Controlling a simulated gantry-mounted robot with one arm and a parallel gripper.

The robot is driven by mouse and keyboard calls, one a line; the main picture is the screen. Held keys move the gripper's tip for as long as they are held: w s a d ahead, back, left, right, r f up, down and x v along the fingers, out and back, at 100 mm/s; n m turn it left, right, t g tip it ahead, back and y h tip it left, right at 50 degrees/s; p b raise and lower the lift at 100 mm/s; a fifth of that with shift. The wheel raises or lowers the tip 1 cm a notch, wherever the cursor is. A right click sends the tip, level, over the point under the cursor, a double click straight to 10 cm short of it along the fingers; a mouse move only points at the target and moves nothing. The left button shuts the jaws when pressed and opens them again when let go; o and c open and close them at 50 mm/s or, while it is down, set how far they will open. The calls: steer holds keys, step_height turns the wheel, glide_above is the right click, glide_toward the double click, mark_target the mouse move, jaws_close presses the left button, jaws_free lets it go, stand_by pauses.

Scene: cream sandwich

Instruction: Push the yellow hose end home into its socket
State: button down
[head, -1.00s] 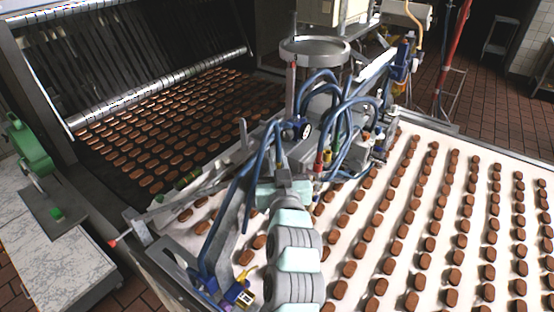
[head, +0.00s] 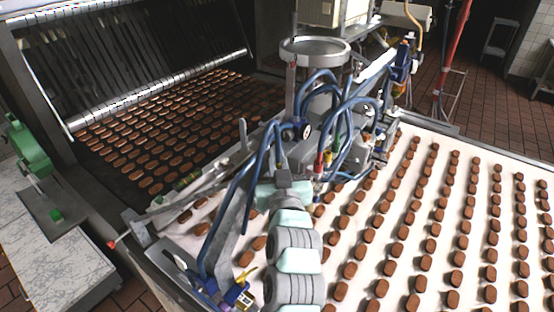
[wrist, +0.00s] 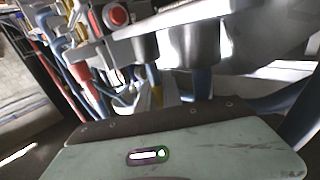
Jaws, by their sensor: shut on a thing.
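In the head view my gripper (head: 292,182) is at the front of the hose cluster, and my arm hides the yellow end there. The socket's mouth, and how far the hose end is in it, cannot be made out.
A red hose end (wrist: 84,76) stands left of the yellow one, with blue hoses (wrist: 203,83) to its right. Blue hoses (head: 318,80) loop closely around the machine below a round metal hopper (head: 314,48). Rows of brown biscuits cover the white belt (head: 405,180).

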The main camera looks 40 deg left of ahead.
steer(key=shift+f+b, duration=0.45)
steer(key=shift+f, duration=0.25)
steer(key=c, duration=1.4)
jaws_free()
steer(key=shift+c, duration=0.2)
steer(key=p+v, duration=0.9)
steer(key=v, duration=0.1)
steer(key=shift+s+d+r, duration=0.15)
steer(key=shift+s+d, duration=0.05)
steer(key=shift+d, duration=0.1)
